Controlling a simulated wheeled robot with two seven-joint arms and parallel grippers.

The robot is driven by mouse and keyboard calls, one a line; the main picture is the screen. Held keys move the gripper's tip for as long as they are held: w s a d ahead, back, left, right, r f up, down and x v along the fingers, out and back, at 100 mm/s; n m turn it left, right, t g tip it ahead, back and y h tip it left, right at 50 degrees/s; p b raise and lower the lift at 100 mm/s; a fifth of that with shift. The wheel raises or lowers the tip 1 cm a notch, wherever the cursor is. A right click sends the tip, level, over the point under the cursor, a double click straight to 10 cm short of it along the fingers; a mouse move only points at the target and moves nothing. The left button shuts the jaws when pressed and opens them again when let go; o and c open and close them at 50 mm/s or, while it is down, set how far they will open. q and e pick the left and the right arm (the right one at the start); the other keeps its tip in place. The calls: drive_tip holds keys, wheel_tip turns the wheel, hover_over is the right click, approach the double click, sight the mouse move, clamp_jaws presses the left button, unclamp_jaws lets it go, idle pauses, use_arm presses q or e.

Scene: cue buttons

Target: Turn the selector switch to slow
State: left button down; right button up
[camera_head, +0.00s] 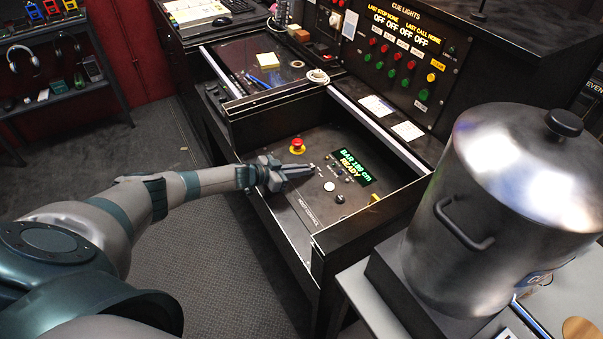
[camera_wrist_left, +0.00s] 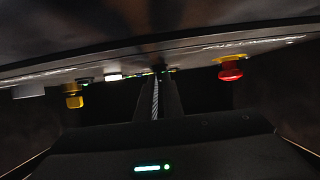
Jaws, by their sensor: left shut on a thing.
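The control panel (camera_head: 292,206) lies in an open, box-like bay of the black desk. My left gripper (camera_head: 311,170) reaches in from the left, low over the panel, with its fingers shut on the selector switch. The fingers hide the switch, so its pointer direction and labels cannot be read. In the left wrist view the closed fingers (camera_wrist_left: 156,98) meet the panel face between a red button and a yellow part. My right gripper is not in view.
A red mushroom button (camera_head: 297,146) sits just beyond the gripper. A white button (camera_head: 329,186), a black knob (camera_head: 340,198) and a lit display (camera_head: 353,167) reading "BAR 180 cm READY" are close by. A large metal pot (camera_head: 505,210) stands at right.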

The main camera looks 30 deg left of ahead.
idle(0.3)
use_arm(q)
drive_tip(key=c, duration=1.9)
unclamp_jaws()
drive_tip(key=shift+a, duration=0.1)
drive_tip(key=shift+v, duration=0.9)
drive_tip(key=b+v, duration=0.1)
drive_tip(key=v, duration=1.3)
drive_tip(key=shift+f+b, duration=0.15)
drive_tip(key=shift+b, duration=0.2)
drive_tip(key=shift+v, duration=0.85)
